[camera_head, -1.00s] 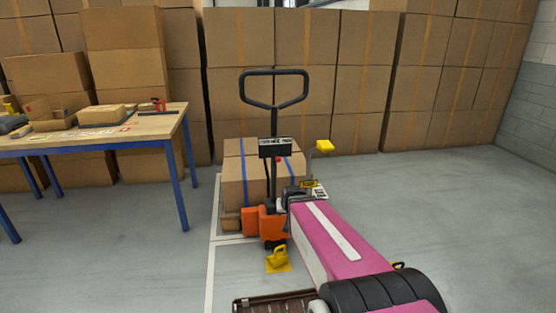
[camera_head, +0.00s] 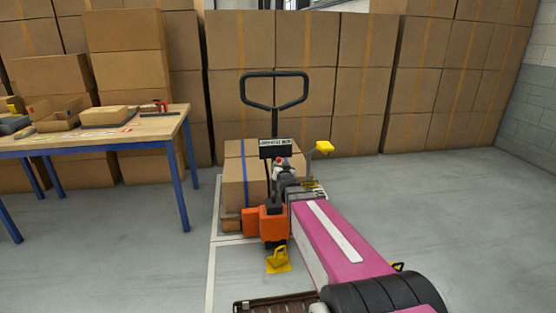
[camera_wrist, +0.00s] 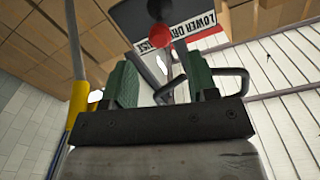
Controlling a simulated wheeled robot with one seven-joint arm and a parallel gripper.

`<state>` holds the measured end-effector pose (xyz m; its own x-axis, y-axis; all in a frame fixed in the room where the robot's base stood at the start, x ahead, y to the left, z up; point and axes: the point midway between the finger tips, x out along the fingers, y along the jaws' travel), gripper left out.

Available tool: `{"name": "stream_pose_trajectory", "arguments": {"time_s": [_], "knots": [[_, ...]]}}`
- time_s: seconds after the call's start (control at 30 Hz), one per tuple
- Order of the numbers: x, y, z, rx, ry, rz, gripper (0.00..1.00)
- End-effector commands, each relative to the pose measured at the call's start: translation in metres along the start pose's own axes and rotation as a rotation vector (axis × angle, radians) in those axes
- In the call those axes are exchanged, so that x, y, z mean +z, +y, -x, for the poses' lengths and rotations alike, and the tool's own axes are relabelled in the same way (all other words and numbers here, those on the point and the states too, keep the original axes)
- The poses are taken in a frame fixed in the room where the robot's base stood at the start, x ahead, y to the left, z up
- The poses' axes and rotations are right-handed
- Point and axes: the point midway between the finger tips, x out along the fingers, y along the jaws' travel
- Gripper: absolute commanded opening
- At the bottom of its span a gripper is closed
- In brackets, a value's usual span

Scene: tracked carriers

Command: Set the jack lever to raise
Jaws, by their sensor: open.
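The pallet jack has a black loop handle (camera_head: 274,107) and an orange body (camera_head: 272,225). Its dark label plate (camera_head: 275,142) also shows in the wrist view (camera_wrist: 205,43), with "LOWER" and part of "DRIVE" readable. The lever's red knob (camera_wrist: 160,37) stands in front of the plate. It also shows as a small red spot in the head view (camera_head: 281,161). My gripper (camera_wrist: 160,78) is open, its green fingers on either side of the knob's line and short of the knob. In the head view my gripper (camera_head: 284,168) is just below the plate. The lever's exact setting cannot be told.
A yellow-topped post (camera_head: 323,147) stands close right of my gripper. A yellow pedal (camera_head: 278,262) is low at the jack's front. Cartons (camera_head: 236,182) sit behind the jack. A wooden workbench (camera_head: 150,127) is at left. Floor at right is clear.

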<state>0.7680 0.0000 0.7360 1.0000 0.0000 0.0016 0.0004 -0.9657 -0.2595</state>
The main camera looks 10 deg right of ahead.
Motion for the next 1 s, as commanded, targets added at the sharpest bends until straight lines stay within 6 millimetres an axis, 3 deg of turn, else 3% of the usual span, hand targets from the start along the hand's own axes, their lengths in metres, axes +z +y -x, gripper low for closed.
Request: {"name": "stream_pose_trajectory", "arguments": {"time_s": [0.3,0.5,0.87,1.0], "knots": [[0.001,0.000,-0.059,0.000,0.000,0.001,0.53],[0.001,0.000,-0.086,0.000,-0.001,0.001,0.53],[0.000,0.000,-0.091,0.001,-0.002,0.001,0.53],[0.000,0.000,-0.091,0.000,-0.002,0.001,0.11]]}}
